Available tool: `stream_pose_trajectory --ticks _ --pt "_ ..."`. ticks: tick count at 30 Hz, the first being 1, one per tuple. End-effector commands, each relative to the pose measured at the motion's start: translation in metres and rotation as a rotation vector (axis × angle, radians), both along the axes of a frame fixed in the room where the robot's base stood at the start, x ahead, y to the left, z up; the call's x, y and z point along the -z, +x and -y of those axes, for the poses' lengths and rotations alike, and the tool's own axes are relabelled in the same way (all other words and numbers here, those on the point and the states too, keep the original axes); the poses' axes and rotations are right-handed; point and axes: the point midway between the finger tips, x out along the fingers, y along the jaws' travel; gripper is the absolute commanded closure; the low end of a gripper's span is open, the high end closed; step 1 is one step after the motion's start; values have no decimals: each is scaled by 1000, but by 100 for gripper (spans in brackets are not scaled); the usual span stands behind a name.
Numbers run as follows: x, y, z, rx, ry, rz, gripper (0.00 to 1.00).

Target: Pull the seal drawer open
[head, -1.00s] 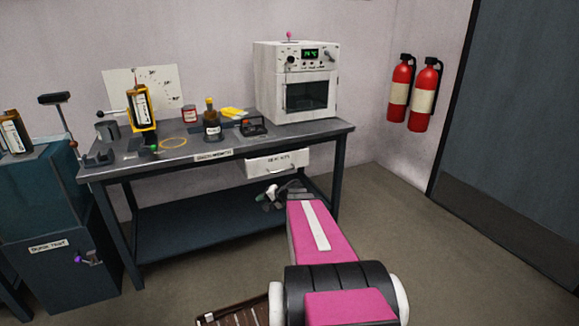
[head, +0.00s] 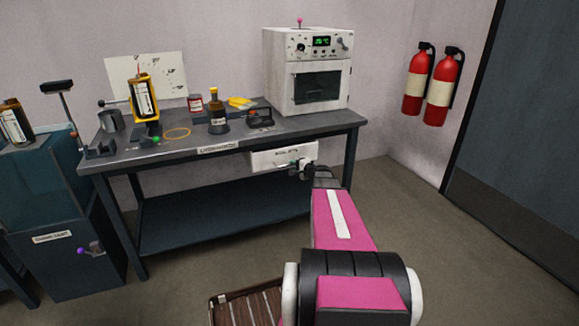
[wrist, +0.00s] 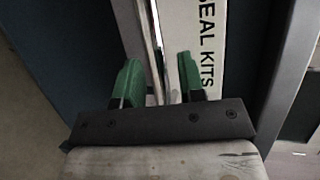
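The seal drawer (head: 268,160) is a white-fronted drawer under the right part of the workbench top in the head view. Its front looks close to the bench's front edge. In the wrist view its front (wrist: 207,35) shows the label "SEAL KITS", turned sideways. A thin metal handle (wrist: 156,40) runs along the front. My gripper (head: 297,166) is at the drawer front and hides part of it and the handle. In the wrist view my gripper (wrist: 160,82) has its green fingertips apart, with the handle in the gap between them. I cannot tell if either finger touches it.
The workbench (head: 230,150) carries bottles, small devices and a white oven (head: 308,72) above the drawer. A lower shelf (head: 220,210) lies beneath. Floor is free to the right, towards the fire extinguishers (head: 440,90) and dark door (head: 530,120).

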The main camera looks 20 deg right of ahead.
Motion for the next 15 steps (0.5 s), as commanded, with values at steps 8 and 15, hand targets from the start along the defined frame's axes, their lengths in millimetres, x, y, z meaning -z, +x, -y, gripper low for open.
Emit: stream_pose_trajectory --ticks 8,15 --pt "6 27 -12 -1 0 0 64" --pt "6 30 -14 0 0 -1 64"
